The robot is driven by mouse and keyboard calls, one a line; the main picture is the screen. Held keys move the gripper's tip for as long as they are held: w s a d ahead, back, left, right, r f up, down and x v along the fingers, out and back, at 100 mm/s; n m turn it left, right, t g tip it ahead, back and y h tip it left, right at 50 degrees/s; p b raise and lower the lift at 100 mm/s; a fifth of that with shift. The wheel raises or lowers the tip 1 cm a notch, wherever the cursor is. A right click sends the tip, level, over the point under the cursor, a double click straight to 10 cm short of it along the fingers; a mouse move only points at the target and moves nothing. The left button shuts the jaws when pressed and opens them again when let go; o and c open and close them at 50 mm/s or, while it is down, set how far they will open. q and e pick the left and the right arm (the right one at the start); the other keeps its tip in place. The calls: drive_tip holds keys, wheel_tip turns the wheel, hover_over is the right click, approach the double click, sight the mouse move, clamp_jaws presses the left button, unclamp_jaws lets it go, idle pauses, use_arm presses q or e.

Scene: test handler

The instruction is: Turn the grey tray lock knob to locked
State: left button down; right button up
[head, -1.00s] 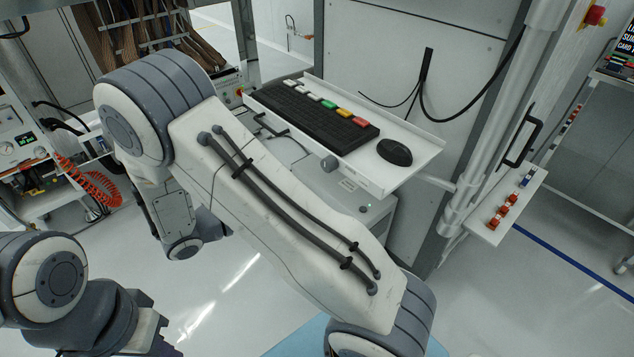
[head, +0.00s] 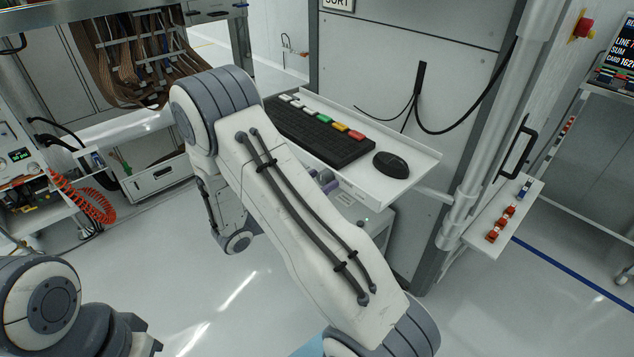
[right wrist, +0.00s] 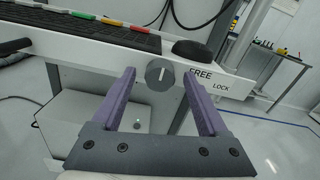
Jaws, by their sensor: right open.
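The grey knob (right wrist: 160,73) is round and sits on the front edge of the white keyboard tray (right wrist: 82,39). A pale mark on its face stands nearly upright. The words FREE and LOCK are printed to its right. My right gripper (right wrist: 160,76) is open, with its purple fingers on either side of the knob in the picture, apart from it. I cannot tell how far the tips reach along it. In the head view the tray (head: 408,190) shows, while my right arm hides most of that gripper. My left gripper is out of view.
A black keyboard (head: 320,138) with coloured keys and a black mouse (head: 391,165) lie on the tray. A white box (right wrist: 85,125) stands below it. A panel with red switches (head: 505,215) is at the right. The floor in front is clear.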

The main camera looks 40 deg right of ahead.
clamp_jaws()
